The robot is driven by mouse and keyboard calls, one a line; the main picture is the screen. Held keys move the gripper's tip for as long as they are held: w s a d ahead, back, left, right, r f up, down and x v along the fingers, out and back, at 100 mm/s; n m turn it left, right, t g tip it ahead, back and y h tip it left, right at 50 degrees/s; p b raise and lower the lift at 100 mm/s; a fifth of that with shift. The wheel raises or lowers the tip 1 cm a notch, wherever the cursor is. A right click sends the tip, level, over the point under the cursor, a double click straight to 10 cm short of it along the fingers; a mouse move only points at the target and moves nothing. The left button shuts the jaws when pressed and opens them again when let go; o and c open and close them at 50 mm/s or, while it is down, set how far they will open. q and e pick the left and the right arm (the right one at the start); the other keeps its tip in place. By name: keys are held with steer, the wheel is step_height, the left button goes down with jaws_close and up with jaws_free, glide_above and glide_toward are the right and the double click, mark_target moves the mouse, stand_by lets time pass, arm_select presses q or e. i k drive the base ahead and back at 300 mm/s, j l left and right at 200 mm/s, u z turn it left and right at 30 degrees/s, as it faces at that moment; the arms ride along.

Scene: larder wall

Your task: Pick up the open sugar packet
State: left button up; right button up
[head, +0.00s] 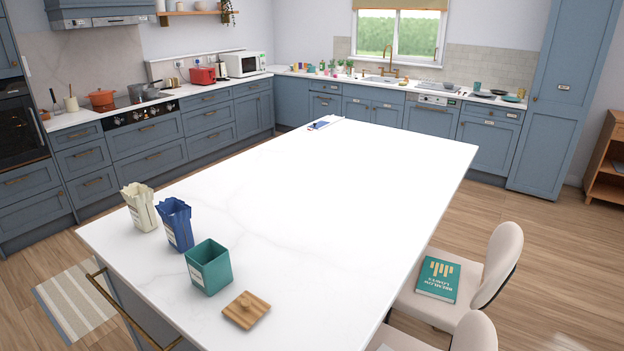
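Two open-topped paper packets stand upright near the left edge of the white island top (290,215). One is a cream packet (140,207) with a pale label, the other a dark blue packet (177,226) with a white label. I cannot read either label, so I cannot tell which one holds sugar. A teal square canister (211,270) with its top open stands just to the right of the blue packet. A square wooden lid (246,310) with a knob lies beside it. Their contents are not clear. Neither of my grippers is in view.
The island's middle and right are clear. A small blue-and-white item (319,126) lies at its far end. Chairs (485,275) stand along the right side, one with a teal book (438,279) on its seat. A striped mat (82,300) lies on the floor at left.

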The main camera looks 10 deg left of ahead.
mark_target(176, 216)
steer(key=k+j+u, duration=0.1)
steer(key=j, duration=0.8)
steer(key=k+j+u, duration=0.15)
steer(key=j, duration=0.8)
